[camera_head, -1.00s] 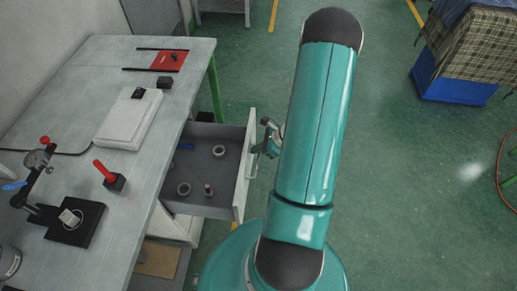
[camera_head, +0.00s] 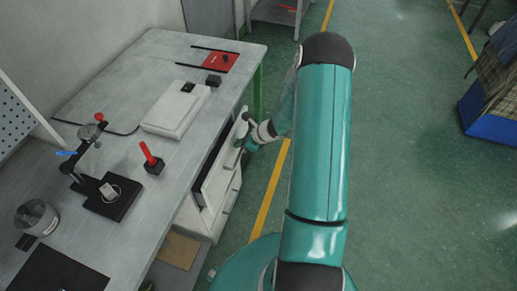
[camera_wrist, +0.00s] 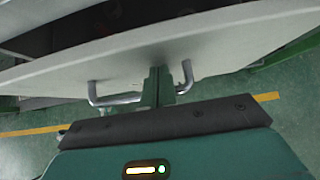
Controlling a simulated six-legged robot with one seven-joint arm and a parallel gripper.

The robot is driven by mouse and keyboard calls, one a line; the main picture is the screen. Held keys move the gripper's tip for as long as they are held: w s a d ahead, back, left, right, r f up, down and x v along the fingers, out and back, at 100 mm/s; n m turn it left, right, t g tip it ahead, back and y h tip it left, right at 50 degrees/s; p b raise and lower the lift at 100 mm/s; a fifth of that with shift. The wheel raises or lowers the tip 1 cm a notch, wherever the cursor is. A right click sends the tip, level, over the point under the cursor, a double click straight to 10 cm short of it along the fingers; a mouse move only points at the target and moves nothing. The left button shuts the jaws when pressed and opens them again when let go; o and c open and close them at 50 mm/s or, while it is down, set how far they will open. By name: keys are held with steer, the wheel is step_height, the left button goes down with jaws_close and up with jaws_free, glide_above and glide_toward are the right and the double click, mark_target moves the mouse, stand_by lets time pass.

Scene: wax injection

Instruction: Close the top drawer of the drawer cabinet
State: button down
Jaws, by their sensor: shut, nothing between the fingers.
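The white drawer cabinet (camera_head: 215,213) stands under the grey workbench. My gripper (camera_head: 244,142) is at the drawer front. In the wrist view my gripper (camera_wrist: 158,82) is shut and empty, its fingertips against or very close to the drawer front, between the two ends of the metal handle (camera_wrist: 112,98). The middle of the handle is hidden behind the gripper. The drawer's contents are mostly in shadow.
A lower drawer (camera_head: 229,203) looks shut. Green floor to the right is clear, with a blue-based covered box (camera_head: 488,115) at far right.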

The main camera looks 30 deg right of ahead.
steer(key=w+a, duration=0.4)
steer(key=w, duration=0.1)
steer(key=shift+w, duration=0.15)
